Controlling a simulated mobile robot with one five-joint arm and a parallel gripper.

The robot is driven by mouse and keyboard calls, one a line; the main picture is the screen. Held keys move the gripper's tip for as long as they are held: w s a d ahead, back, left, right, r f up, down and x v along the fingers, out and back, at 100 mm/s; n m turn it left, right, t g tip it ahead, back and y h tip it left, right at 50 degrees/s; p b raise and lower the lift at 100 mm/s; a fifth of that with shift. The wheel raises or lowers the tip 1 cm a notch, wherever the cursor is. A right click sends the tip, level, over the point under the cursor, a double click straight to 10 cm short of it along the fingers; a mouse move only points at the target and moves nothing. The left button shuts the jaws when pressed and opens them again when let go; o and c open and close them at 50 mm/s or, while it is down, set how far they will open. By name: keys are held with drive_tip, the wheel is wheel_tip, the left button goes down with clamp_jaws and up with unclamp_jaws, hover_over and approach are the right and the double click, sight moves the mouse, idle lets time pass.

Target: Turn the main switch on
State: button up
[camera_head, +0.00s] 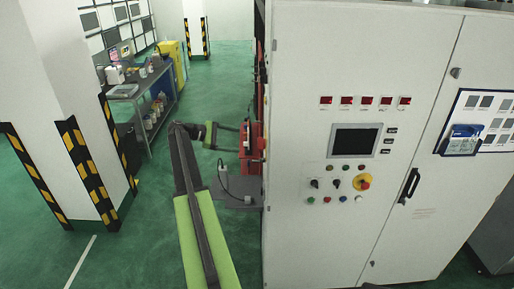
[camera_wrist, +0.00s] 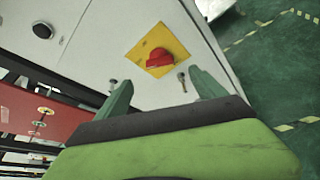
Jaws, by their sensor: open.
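The main switch (camera_wrist: 160,58) shows in the wrist view as a red rotary knob on a square yellow plate, set on a white panel. I cannot read its position. My gripper (camera_wrist: 163,90) is open, with its two green fingers spread and nothing between them. The knob lies ahead of the fingers, roughly between them in the picture and apart from them. In the head view my gripper (camera_head: 238,138) is at the left side of the white cabinet (camera_head: 310,60), where this switch cannot be made out.
A small key-like fitting (camera_wrist: 182,82) sits beside the yellow plate. Red equipment (camera_wrist: 40,115) is at left in the wrist view. The cabinet front has a screen (camera_head: 356,140) and a red-and-yellow knob (camera_head: 362,182). A striped pillar (camera_head: 62,100) stands left; green floor lies between.

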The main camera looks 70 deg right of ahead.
sight(261, 144)
drive_tip(key=b+x, duration=0.3)
drive_tip(key=x, duration=0.8)
drive_tip(key=shift+f, duration=0.15)
drive_tip(key=shift+s, duration=0.1)
